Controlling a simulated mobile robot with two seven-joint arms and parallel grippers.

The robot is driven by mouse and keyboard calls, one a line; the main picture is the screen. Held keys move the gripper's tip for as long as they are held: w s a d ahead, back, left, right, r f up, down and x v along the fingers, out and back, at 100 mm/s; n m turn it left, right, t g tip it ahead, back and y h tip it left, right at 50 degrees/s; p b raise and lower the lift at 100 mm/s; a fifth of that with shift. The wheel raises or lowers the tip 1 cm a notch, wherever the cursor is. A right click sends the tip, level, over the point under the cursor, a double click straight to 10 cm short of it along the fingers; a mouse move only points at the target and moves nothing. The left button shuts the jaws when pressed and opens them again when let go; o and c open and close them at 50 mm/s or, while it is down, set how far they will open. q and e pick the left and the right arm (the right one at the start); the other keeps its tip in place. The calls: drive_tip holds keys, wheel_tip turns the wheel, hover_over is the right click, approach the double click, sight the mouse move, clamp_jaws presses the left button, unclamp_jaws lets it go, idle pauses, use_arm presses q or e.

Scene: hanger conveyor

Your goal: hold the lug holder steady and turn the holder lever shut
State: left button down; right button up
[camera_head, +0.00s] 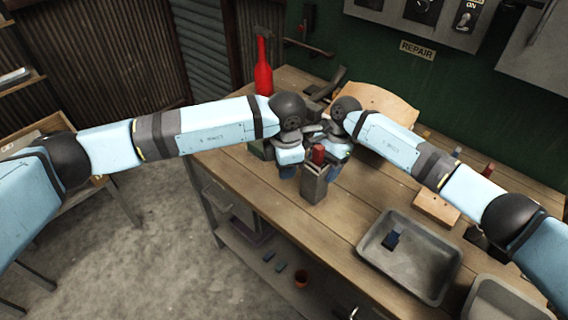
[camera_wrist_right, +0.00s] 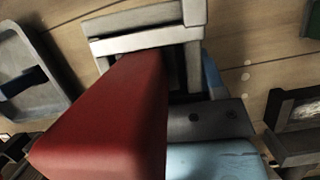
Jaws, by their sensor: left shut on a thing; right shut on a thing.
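The lug holder (camera_head: 313,189) is an upright grey block on the workbench in the head view. Its red holder lever (camera_head: 318,154) stands up at its top. In the right wrist view the red lever (camera_wrist_right: 110,115) fills the near middle, with the grey holder frame (camera_wrist_right: 150,20) behind it. My left gripper (camera_head: 299,171) is shut on the holder from its left side. My right gripper (camera_head: 327,153) is at the top of the holder, shut on the lever. The fingertips of both grippers are largely hidden by the hands and the holder.
A grey tray (camera_head: 434,268) with a small dark blue piece (camera_head: 392,239) lies to the right on the bench. Another tray (camera_head: 505,303) is at the lower right. Bare bench top lies in front of the holder.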

idle(0.4)
use_arm(q)
drive_tip(key=c, duration=1)
unclamp_jaws()
drive_tip(key=shift+r, duration=0.1)
drive_tip(key=r, duration=1.1)
drive_tip(key=shift+s+d+r, duration=0.1)
drive_tip(key=shift+s+r, duration=0.15)
drive_tip(key=shift+r, duration=0.15)
use_arm(e)
drive_tip(key=o, duration=1.2)
